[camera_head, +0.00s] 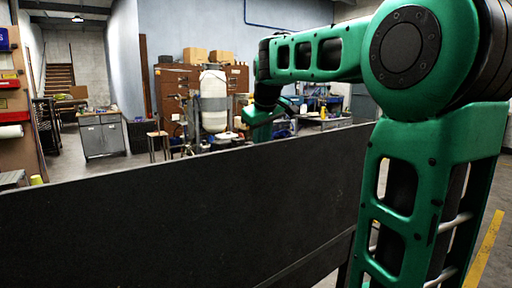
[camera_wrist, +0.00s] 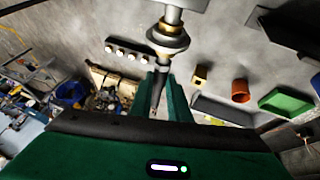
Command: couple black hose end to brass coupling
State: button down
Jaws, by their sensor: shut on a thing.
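The brass coupling (camera_wrist: 168,37) shows at the top middle of the wrist view, a ringed fitting on a pale metal pipe. A black hose end (camera_wrist: 157,84) points toward it from between the green fingers of my gripper (camera_wrist: 161,80). My gripper is shut on the hose end. The hose end's tip appears close under the coupling; I cannot tell whether they touch. In the head view my gripper (camera_head: 262,116) is far off, right of the white tank (camera_head: 214,98), and the hose end and coupling cannot be made out.
A long dark panel (camera_head: 180,215) crosses the foreground of the head view. A grey cabinet (camera_head: 101,135) stands at left. In the wrist view, a green bin (camera_wrist: 287,102), a terracotta pot-like container (camera_wrist: 240,91) and a row of small round knobs (camera_wrist: 127,51) lie around the gripper.

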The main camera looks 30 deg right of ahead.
jog(key=shift+s, duration=0.75)
jog(key=c, duration=1.6)
grip_release()
jog(key=o, duration=0.3)
jog(key=shift+r, duration=0.1)
jog(key=shift+v, duration=3.45)
